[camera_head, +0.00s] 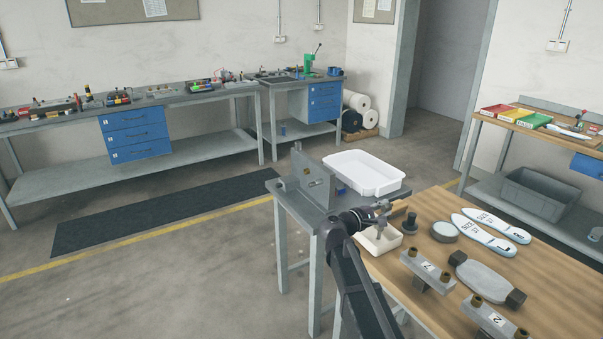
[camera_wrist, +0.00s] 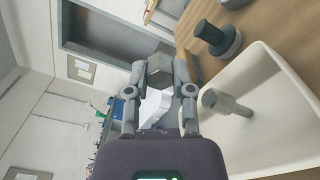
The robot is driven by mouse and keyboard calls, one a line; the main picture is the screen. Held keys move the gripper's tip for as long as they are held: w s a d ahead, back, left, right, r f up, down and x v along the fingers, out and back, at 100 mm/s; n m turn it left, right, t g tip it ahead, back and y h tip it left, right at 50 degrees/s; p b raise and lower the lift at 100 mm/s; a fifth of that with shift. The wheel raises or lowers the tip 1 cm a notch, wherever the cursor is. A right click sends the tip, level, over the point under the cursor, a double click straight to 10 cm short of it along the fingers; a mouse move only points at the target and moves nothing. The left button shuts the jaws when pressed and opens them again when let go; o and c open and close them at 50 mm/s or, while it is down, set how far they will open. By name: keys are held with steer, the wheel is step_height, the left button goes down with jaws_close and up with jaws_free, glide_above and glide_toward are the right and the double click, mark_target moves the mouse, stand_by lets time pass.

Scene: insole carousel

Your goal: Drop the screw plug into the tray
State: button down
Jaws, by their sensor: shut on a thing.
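My gripper (camera_head: 381,208) is low over the near-left corner of the wooden table. In the wrist view my gripper (camera_wrist: 162,68) has its fingers closed on a grey, hex-shaped piece (camera_wrist: 165,75), which looks like the screw plug; the fingers partly hide it. A small white tray (camera_head: 367,246) sits just below my gripper in the head view, and its wall (camera_wrist: 260,62) shows at the right of the wrist view. A grey pin-like part (camera_wrist: 230,105) lies in the tray. The held piece is too small to make out in the head view.
A dark stepped knob (camera_head: 410,221) stands beside the tray, and a round grey tin (camera_head: 444,232) is farther right. Two insoles (camera_head: 485,238), numbered fixtures (camera_head: 428,265) and a grey plate lie on the table. A larger white bin (camera_head: 362,174) stands behind.

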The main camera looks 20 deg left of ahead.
steer(key=r+p, duration=0.2)
steer(key=s+r+p, duration=0.1)
steer(key=r, duration=0.1)
steer(key=shift+a+r+p, duration=0.1)
steer(key=shift+a+p, duration=0.2)
steer(key=shift+a, duration=0.1)
steer(key=shift+f, duration=0.2)
steer(key=shift+f+b, duration=2.8)
steer(key=shift+b, duration=0.25)
steer(key=shift+c, duration=2)
jaws_free()
steer(key=shift+s, duration=0.1)
